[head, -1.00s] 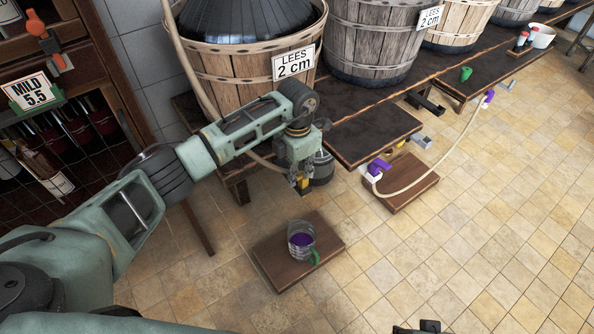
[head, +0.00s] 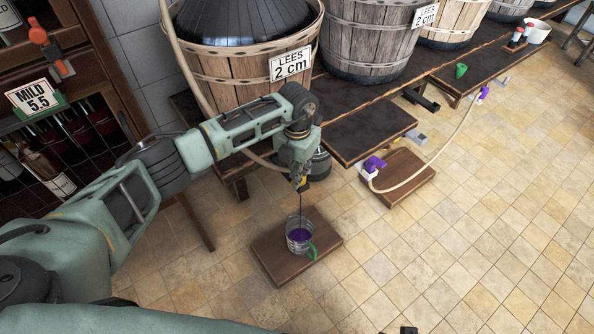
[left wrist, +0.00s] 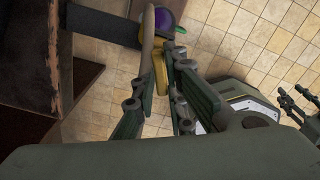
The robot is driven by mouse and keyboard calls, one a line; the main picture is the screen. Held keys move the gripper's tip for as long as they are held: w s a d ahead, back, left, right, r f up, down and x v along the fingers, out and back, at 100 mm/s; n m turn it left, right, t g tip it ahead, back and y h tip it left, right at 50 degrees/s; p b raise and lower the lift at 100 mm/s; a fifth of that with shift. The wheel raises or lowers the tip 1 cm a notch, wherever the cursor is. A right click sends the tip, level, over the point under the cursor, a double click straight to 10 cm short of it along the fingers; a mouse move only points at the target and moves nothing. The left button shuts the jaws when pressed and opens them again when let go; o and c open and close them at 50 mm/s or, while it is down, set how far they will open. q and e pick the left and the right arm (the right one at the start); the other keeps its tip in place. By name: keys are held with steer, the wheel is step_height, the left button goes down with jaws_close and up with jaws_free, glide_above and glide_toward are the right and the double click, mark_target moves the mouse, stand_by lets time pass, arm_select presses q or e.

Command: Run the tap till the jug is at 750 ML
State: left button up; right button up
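The clear jug (head: 300,236) with a green handle stands on a low wooden board, with purple liquid inside; its marks are too small to read. A thin dark purple stream falls into it from the tap. My left gripper (head: 302,184) is at the tap, above the jug. In the left wrist view, its fingers (left wrist: 160,72) close around the yellow part of the tap (left wrist: 160,66), and the purple liquid in the jug (left wrist: 164,20) shows just beyond. My right gripper (left wrist: 290,90) is empty, its fingers apart; only a scrap shows at the head view's bottom edge.
The board (head: 275,262) lies on the tiled floor. A second board (head: 408,182) on the right carries a purple clamp (head: 375,163) and a hose (head: 435,155). Open floor lies to the right.

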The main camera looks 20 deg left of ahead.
arm_select(q)
steer(key=o, duration=0.4)
steer(key=shift+r, duration=0.15)
step_height(320, 180, up, 12)
steer(key=shift+f, duration=0.15)
stand_by(0.4)
